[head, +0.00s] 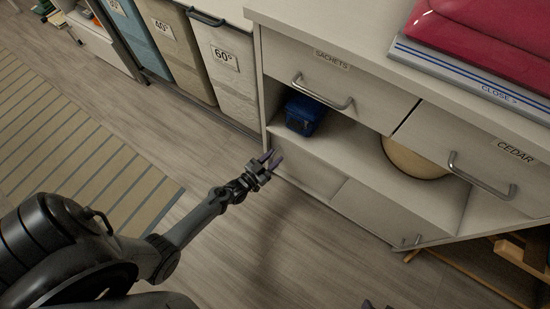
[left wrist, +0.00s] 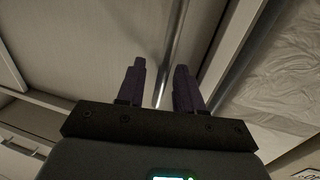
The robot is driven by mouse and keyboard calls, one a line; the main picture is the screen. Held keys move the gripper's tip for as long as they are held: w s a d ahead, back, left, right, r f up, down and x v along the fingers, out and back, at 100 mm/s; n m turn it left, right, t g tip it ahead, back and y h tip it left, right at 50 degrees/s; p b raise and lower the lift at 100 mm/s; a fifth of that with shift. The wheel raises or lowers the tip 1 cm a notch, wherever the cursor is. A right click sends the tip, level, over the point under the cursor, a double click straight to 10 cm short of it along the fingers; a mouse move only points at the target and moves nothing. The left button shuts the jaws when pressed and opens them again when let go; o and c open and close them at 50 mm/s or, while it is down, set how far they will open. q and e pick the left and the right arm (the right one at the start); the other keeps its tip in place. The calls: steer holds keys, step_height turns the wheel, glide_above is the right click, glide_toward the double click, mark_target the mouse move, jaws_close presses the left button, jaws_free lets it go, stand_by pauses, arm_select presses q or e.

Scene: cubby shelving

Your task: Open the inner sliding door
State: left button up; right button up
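The low sliding doors are under the cabinet's open shelf: a left panel (head: 308,174) that looks set further back, and a right panel (head: 375,212) overlapping it. Two small handles (head: 411,241) show near the right panel's lower right end. My left gripper (head: 273,160) is at the cabinet's lower left corner, in front of the left panel's left end. Its two fingers are apart in the left wrist view (left wrist: 160,80). A metal bar (left wrist: 173,45) runs between and beyond them; I cannot tell if they touch it. Small dark tips at the head view's bottom edge seem to be my right gripper (head: 378,306).
Above the doors are a blue box (head: 304,114) and a round tan object (head: 413,160) on the shelf. The drawer handles (head: 323,94) stick out above. Laundry bins (head: 225,65) stand to the left. A wooden rack (head: 515,255) is at right. The floor in front is clear.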

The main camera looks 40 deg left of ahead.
arm_select(q)
steer(key=shift+w, duration=0.4)
jaws_close()
